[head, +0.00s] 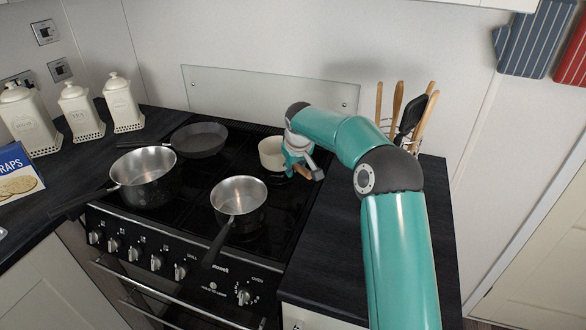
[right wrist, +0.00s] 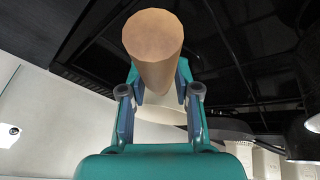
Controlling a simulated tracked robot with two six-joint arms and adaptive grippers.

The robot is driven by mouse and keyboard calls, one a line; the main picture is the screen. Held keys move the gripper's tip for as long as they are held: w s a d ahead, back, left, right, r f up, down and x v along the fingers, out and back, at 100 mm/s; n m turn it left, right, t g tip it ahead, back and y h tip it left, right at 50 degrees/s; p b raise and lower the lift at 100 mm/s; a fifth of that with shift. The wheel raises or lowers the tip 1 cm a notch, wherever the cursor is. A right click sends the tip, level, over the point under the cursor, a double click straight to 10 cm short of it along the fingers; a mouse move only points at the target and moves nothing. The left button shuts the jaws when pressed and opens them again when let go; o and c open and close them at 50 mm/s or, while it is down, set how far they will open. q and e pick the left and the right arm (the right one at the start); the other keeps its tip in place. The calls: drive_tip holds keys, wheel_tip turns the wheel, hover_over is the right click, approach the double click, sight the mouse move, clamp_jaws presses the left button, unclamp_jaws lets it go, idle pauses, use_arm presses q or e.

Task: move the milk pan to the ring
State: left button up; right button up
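The milk pan (head: 271,153) is small and cream with a wooden handle. It is upright at the back right of the black hob; I cannot tell whether it touches the surface. My right gripper (head: 297,168) is at its handle, covering part of it. In the right wrist view the wooden handle (right wrist: 152,50) sits between the two fingers of the gripper (right wrist: 158,90), which close on its sides. The pan's body is mostly hidden there. Which ring the task means is not marked. My left gripper is not in view.
A steel saucepan (head: 143,178) stands at the hob's left, another (head: 239,197) at the front right, and a dark frying pan (head: 199,139) at the back left. A utensil holder stands behind my arm. The dark worktop (head: 325,240) on the right is clear.

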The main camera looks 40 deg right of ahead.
drive_tip(key=shift+o, duration=0.5)
drive_tip(key=shift+r+p, duration=0.55)
drive_tip(key=shift+r, duration=0.1)
drive_tip(key=b+v, duration=0.1)
drive_tip(key=v, duration=1)
drive_tip(key=shift+s+r, duration=0.2)
drive_tip(key=shift+r, duration=0.05)
drive_tip(key=shift+a, duration=0.1)
